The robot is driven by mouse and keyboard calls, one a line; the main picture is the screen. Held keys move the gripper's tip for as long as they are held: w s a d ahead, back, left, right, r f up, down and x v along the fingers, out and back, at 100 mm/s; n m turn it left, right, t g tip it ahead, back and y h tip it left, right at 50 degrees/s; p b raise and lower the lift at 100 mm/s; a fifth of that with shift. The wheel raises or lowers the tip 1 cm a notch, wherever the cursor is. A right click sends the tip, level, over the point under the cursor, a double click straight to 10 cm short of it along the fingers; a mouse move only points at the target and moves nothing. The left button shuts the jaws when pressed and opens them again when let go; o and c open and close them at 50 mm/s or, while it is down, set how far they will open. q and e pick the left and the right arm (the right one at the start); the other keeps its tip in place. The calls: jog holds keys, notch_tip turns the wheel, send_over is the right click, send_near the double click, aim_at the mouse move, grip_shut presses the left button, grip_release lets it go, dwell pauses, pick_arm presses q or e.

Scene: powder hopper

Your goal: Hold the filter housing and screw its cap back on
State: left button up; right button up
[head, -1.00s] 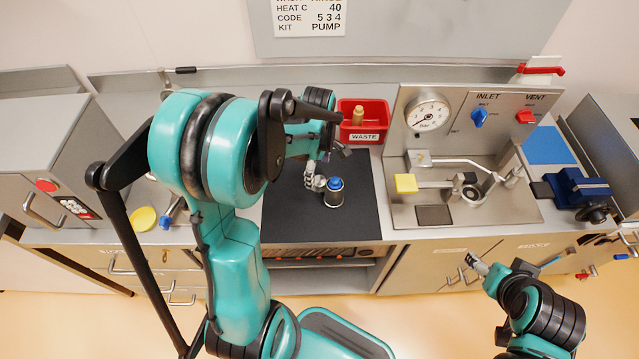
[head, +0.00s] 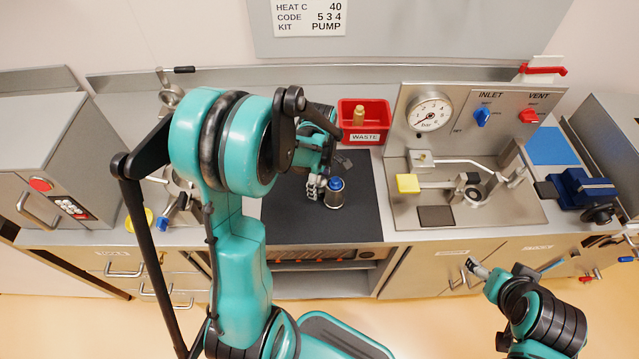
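The filter housing (head: 334,198) is a small metal cylinder standing upright on the black mat (head: 290,220). A blue cap-like piece (head: 336,184) is at its top; I cannot tell whether it is screwed on. My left gripper (head: 317,188) is low over the mat, close against the left side of the housing. Its fingers are small here, and I cannot tell whether they touch the housing or how far apart they are. My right gripper (head: 476,267) is away to the lower right, in front of the cabinet doors, with nothing visible in it.
A red waste bin (head: 364,133) holding a yellowish item stands behind the mat. To the right is a metal panel with a pressure gauge (head: 430,112), a blue and a red valve, and a clamp fixture. A blue vise (head: 585,190) is at far right. The mat's front is clear.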

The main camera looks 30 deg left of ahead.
aim_at(319, 180)
pick_arm(q)
jog(key=c, duration=0.8)
jog(key=shift+r, duration=0.1)
jog(key=shift+c, duration=0.2)
notch_tip(319, 180, up, 18)
jog(key=p, duration=0.5)
pick_arm(e)
notch_tip(319, 180, up, 5)
jog(key=shift+r, duration=0.15)
jog(key=shift+c, duration=0.3)
